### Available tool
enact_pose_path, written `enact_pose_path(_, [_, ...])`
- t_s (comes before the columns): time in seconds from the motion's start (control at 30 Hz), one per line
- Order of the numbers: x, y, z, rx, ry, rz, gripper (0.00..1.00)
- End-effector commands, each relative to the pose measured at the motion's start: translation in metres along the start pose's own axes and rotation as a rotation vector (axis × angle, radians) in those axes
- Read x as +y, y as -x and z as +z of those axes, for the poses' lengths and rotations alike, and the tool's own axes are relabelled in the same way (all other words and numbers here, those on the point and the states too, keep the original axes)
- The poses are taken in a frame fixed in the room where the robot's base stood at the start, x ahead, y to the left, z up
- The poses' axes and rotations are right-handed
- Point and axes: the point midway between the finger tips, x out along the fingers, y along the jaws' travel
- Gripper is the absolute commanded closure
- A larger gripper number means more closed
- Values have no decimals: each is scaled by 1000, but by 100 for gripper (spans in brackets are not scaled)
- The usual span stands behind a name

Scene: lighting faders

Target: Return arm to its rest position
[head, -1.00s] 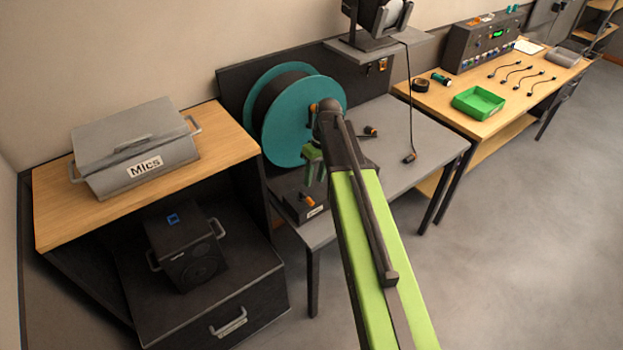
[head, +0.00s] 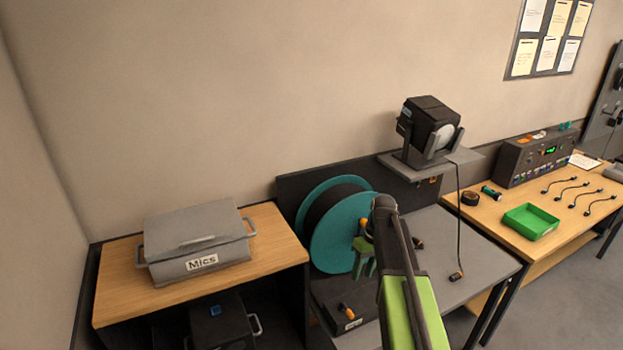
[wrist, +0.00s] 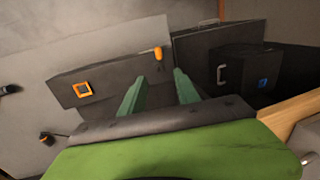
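My green arm (head: 415,310) reaches out from the bottom of the head view toward the cable reel. My gripper (head: 363,268) hangs from its end, in front of the lower part of the teal reel (head: 340,245). In the wrist view, the two green fingers (wrist: 160,80) stand apart with nothing between them. Beyond them is a dark box with an orange lever (wrist: 157,54) and an orange-framed square (wrist: 82,90). In the head view this box (head: 350,325) sits on the grey table below the gripper.
A grey "Mics" case (head: 195,250) stands on a wooden top at left. A stage light (head: 430,128) sits on a shelf above the grey table (head: 450,260). A green tray (head: 531,222) and fader console (head: 535,158) are on the right bench. A cord hangs from the light.

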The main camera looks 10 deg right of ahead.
Motion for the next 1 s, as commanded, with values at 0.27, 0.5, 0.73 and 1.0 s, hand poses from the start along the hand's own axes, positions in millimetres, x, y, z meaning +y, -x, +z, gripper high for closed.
enact_pose_path(0.27, [-86, -104, 32, -30, 70, 58, 62])
enact_pose_path(0.5, [-116, -125, 93, 6, -191, 175, 62])
enact_pose_path(0.73, [-110, -122, 89, 34, -339, 196, 62])
enact_pose_path(1.0, [-110, -123, 89, 33, -337, 195, 62])
